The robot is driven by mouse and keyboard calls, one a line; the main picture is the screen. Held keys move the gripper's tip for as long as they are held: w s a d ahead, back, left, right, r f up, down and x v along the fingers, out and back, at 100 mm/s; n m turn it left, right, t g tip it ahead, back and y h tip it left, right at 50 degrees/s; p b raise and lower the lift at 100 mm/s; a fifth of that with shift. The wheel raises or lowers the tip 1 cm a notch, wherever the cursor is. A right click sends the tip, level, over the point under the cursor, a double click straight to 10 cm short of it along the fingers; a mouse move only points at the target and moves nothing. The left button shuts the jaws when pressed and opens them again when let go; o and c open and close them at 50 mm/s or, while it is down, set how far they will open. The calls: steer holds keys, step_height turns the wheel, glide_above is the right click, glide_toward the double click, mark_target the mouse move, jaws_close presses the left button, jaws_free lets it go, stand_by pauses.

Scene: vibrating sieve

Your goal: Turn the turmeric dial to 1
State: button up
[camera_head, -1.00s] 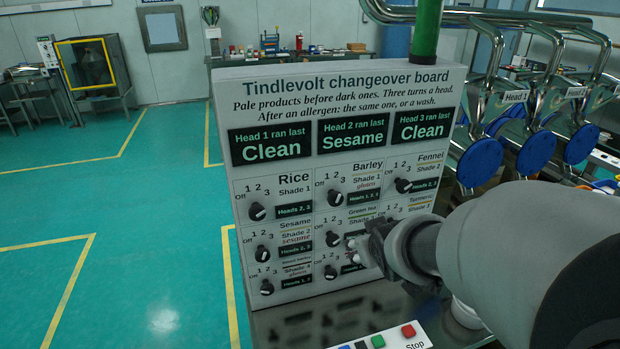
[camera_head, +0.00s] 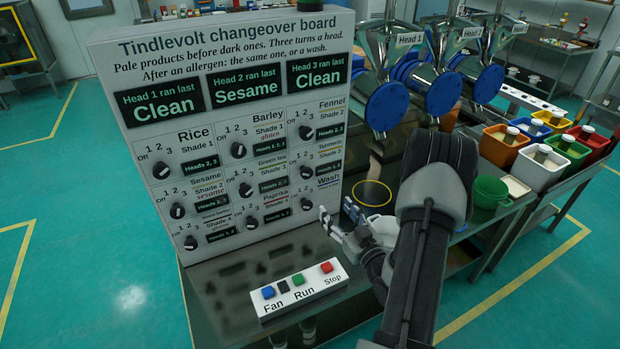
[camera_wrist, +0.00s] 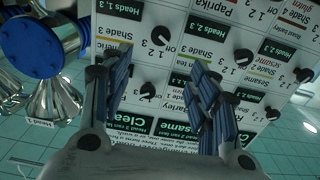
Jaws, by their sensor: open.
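The turmeric dial (camera_head: 306,171) is a small black knob in the right column of the white changeover board (camera_head: 230,60), below the fennel dial (camera_head: 306,132) and above the wash dial (camera_head: 306,204). Its pointer is too small to read surely. My gripper (camera_head: 337,217) is open and empty, in front of the board near its lower right corner, apart from the knobs. In the wrist view the board appears upside down, and the turmeric dial (camera_wrist: 160,35) shows ahead between the spread fingers (camera_wrist: 155,66), with the fennel dial (camera_wrist: 147,90) closer to the palm.
A switch box (camera_head: 300,290) with Fan, Run and Stop buttons lies on the metal table below my gripper. Blue-capped sieve heads (camera_head: 387,106) stand behind and right of the board. Coloured bins (camera_head: 541,165) stand at the right. Other dials crowd the board.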

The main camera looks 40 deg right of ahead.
mark_target(308, 175)
steer(key=b+x, duration=0.1)
steer(key=x, duration=1.6)
steer(key=shift+w+a, duration=0.1)
steer(key=shift+a, duration=0.1)
steer(key=shift+c, duration=0.4)
steer(key=c, duration=1)
steer(key=shift+m+b, duration=0.3)
steer(key=shift+b, duration=0.15)
steer(key=m+b, duration=0.1)
steer(key=m, duration=0.1)
steer(key=shift+m, duration=0.4)
steer(key=shift+m+b, duration=0.45)
steer(key=shift+m, duration=1.65)
steer(key=o, duration=1.1)
